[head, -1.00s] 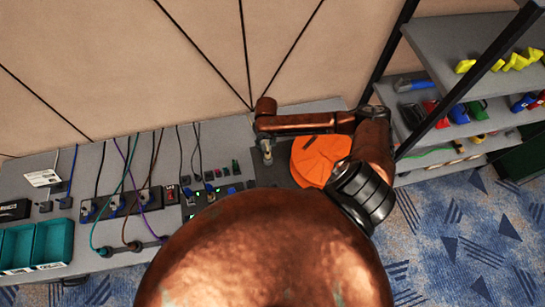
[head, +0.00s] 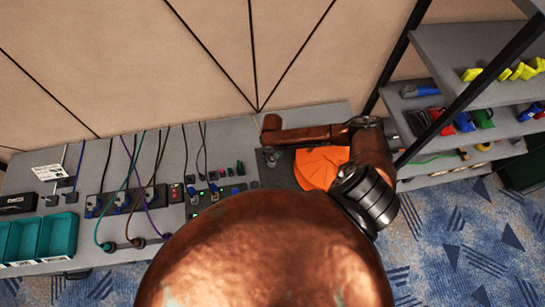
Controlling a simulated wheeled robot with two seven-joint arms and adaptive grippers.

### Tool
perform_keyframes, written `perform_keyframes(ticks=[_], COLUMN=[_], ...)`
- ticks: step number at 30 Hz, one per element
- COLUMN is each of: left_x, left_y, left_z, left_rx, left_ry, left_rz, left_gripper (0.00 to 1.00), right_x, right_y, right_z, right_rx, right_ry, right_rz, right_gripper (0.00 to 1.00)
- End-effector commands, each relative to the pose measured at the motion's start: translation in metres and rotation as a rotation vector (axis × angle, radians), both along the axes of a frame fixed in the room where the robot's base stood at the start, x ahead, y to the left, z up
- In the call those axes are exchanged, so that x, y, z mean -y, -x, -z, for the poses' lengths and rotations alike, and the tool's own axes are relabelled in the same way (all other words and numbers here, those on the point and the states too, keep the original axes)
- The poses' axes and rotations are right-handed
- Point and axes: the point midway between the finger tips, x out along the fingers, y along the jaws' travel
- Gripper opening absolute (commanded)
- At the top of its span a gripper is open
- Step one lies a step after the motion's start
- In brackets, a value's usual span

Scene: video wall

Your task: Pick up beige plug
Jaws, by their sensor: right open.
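My right arm reaches in from the right over the bench, and its wrist bends down to my right gripper (head: 271,158), which is small and partly covered by the wrist. It is open, at the left edge of a dark mat beside an orange cap (head: 321,167). I cannot make out a beige plug; the spot under the gripper is hidden or too small to tell. Several small dark, green and red plugs or connectors (head: 221,174) lie just left of the gripper. My left gripper is not in view.
The grey bench (head: 215,135) carries power strips (head: 125,200) with several cables, teal bins (head: 58,235) and a white card (head: 47,171) at the left. A shelf rack (head: 470,45) with tools stands at the right. My copper body hides the bench's front middle.

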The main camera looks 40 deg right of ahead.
Motion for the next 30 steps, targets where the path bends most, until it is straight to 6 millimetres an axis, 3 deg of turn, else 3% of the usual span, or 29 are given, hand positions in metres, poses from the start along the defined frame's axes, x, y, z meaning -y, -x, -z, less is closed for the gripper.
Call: perform_keyframes(ticks=[18, 30], left_x=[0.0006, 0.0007], left_y=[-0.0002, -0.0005], left_z=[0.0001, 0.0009], left_rx=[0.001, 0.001], left_ry=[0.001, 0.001], left_rz=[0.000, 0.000], left_gripper=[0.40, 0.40], right_x=[0.0002, 0.0002], right_y=[0.0001, -0.0001], right_z=[-0.0004, -0.0027], right_rx=[0.000, 0.000], right_ry=[0.000, 0.000], right_rz=[0.000, 0.000], right_gripper=[0.01, 0.00])
